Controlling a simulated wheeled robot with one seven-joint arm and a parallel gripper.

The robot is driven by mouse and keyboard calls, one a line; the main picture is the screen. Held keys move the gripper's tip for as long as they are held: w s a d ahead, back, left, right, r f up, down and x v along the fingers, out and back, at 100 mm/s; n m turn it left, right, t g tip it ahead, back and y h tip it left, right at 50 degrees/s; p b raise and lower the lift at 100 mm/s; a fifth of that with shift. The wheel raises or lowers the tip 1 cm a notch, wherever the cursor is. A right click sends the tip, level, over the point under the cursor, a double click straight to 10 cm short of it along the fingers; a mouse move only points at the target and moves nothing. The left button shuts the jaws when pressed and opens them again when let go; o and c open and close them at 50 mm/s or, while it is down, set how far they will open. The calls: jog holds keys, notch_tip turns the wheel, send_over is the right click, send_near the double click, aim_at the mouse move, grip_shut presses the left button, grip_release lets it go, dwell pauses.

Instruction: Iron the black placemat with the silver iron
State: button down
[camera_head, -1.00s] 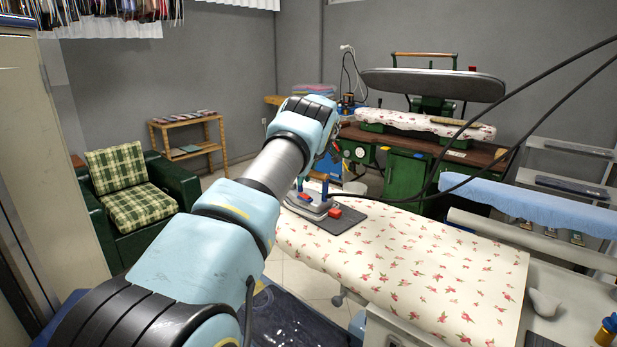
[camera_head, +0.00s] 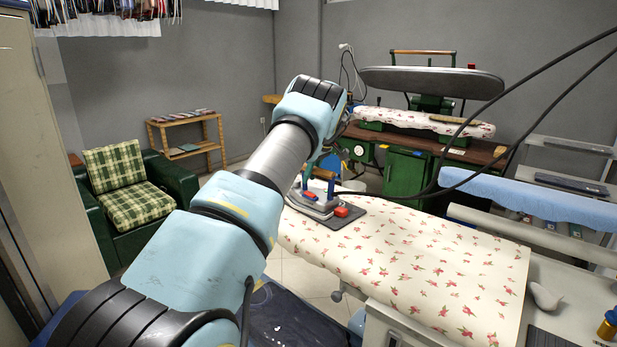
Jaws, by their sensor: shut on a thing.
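The silver iron (camera_head: 318,208) has blue handle posts, a brown grip and red parts. It sits flat on the black placemat (camera_head: 349,222), near the far left end of the flowered ironing board. It covers much of the placemat, leaving the right part and front edge showing. My gripper (camera_head: 323,168) is at the iron's handle and shut on it. The fingers are small and partly hidden behind my wrist and the handle.
The flowered ironing board (camera_head: 432,262) is clear to the right of the placemat. A black cord (camera_head: 420,192) runs from the iron toward the upper right. A green pressing machine (camera_head: 408,172) stands behind. A green armchair (camera_head: 128,205) is at left.

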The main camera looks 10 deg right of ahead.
aim_at(331, 174)
jog(key=shift+s+d+r+b, duration=0.15)
jog(key=shift+s+d+b, duration=0.85)
jog(key=shift+s, duration=0.3)
jog(key=shift+s+d, duration=0.15)
jog(key=shift+s+d, duration=0.3)
jog(key=shift+s, duration=0.05)
jog(key=shift+s+d+b, duration=0.7)
jog(key=shift+s+d, duration=0.3)
jog(key=shift+s, duration=0.25)
jog(key=shift+s+d+r+b, duration=0.1)
jog(key=shift+s+d+b, duration=0.15)
jog(key=shift+s+d, duration=0.45)
jog(key=shift+s+d+f+b, duration=0.1)
jog(key=shift+s+d+b, duration=0.15)
jog(key=shift+s+d, duration=0.5)
jog(key=shift+s+d+r+b, duration=0.1)
jog(key=shift+s+d+b, duration=0.25)
jog(key=shift+s, duration=0.65)
jog(key=shift+d, duration=0.1)
jog(key=shift+s+d, duration=0.5)
jog(key=shift+s, duration=0.2)
jog(key=shift+s+d, duration=0.5)
jog(key=shift+s, duration=0.2)
jog(key=shift+f, duration=0.2)
